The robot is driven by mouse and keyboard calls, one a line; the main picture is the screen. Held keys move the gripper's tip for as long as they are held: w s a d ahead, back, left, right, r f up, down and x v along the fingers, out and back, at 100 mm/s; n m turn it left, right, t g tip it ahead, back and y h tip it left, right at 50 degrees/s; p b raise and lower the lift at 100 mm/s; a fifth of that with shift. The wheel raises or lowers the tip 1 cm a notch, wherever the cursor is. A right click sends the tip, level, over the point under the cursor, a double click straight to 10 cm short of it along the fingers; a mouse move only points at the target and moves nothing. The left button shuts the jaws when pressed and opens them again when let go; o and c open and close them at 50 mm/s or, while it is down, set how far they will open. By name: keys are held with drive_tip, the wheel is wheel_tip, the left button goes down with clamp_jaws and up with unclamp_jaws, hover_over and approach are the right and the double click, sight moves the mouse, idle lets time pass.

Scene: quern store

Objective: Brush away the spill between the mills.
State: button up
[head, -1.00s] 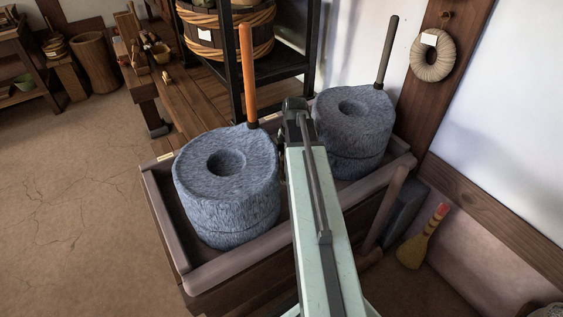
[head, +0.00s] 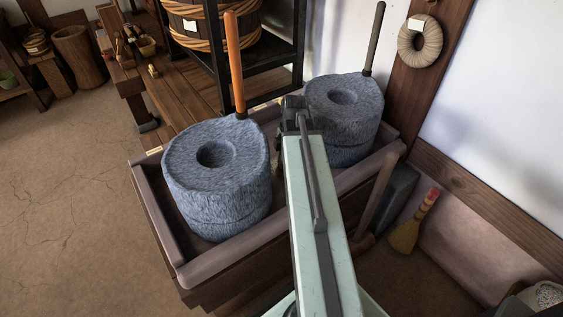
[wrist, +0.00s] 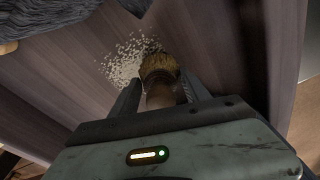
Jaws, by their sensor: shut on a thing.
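My gripper (wrist: 162,93) is shut on a short brush (wrist: 160,68) with tan bristles. The bristles are at the right edge of a spill of pale grains (wrist: 125,62) on the brown tray floor; I cannot tell whether they touch it. In the head view, one blue-grey stone mill (head: 217,185) with an orange handle stands left of my arm. A second mill (head: 345,112) with a dark handle stands behind to the right. My arm reaches toward the gap between them and hides the brush and spill there.
Both mills stand in a wooden trough (head: 225,257) with raised edges. A dark shelf rack (head: 268,70) holding a tub stands behind. A hand broom (head: 412,225) leans at the right, and a rope ring (head: 420,42) hangs above. The floor at left is open.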

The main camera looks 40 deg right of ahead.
drive_tip(key=shift+s+a, duration=0.1)
drive_tip(key=shift+s, duration=1.1)
drive_tip(key=shift+f, duration=0.15)
drive_tip(key=shift+w, duration=1.4)
drive_tip(key=shift+w+d, duration=0.2)
drive_tip(key=shift+w, duration=1.8)
drive_tip(key=shift+w+d, duration=0.15)
drive_tip(key=shift+w, duration=1.85)
drive_tip(key=shift+s+d, duration=0.1)
